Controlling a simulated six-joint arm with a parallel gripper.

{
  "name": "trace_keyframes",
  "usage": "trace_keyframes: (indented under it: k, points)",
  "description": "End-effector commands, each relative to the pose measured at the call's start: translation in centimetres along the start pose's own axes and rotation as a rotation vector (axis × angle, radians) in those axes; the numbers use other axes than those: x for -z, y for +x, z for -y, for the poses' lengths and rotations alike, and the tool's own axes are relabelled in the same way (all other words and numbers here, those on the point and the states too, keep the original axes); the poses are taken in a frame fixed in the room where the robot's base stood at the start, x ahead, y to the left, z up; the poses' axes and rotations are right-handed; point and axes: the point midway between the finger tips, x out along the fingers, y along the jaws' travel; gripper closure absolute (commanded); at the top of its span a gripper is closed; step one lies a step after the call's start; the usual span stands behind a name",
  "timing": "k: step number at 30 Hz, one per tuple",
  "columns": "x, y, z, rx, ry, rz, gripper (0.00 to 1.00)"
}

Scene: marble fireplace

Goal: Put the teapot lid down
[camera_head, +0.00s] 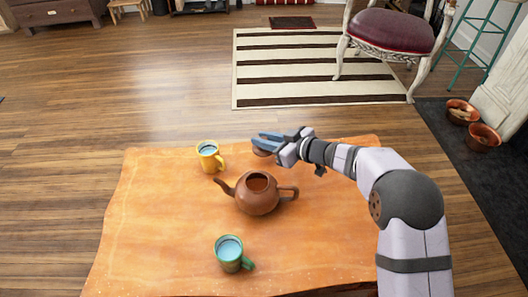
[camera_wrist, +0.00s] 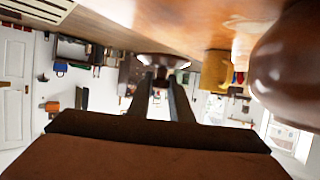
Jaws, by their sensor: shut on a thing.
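My gripper (camera_head: 266,140) is shut on the brown teapot lid (camera_head: 261,152), which is mostly hidden under the blue fingers in the head view. In the wrist view, which looks upside down, the fingers (camera_wrist: 164,82) grip the lid's knob, and the lid's disc (camera_wrist: 158,61) lies beyond them, close to the tabletop. I cannot tell whether it touches. The brown teapot (camera_head: 257,196) stands open, without its lid, in front of the gripper, spout to the left and handle to the right. Its rounded side also shows in the wrist view (camera_wrist: 292,62).
The orange-covered table (camera_head: 160,225) holds a yellow mug (camera_head: 209,157) left of the gripper and a green mug (camera_head: 231,253) in front of the teapot. Both contain something pale blue. The table is clear right of the teapot and along its left side.

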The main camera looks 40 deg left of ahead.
Motion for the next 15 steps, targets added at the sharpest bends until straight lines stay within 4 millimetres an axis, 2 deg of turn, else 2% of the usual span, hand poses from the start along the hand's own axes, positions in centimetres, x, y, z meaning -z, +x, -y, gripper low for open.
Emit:
trace_keyframes:
  k: [5, 12, 15]
  points:
    - [-1.3, 0.5, 0.0, 0.0, 0.0, 0.001, 1.0]
    - [-4.3, 1.8, 0.0, 0.0, 0.001, 0.001, 1.0]
    - [-4.6, 1.9, 0.0, 0.0, 0.0, -0.001, 1.0]
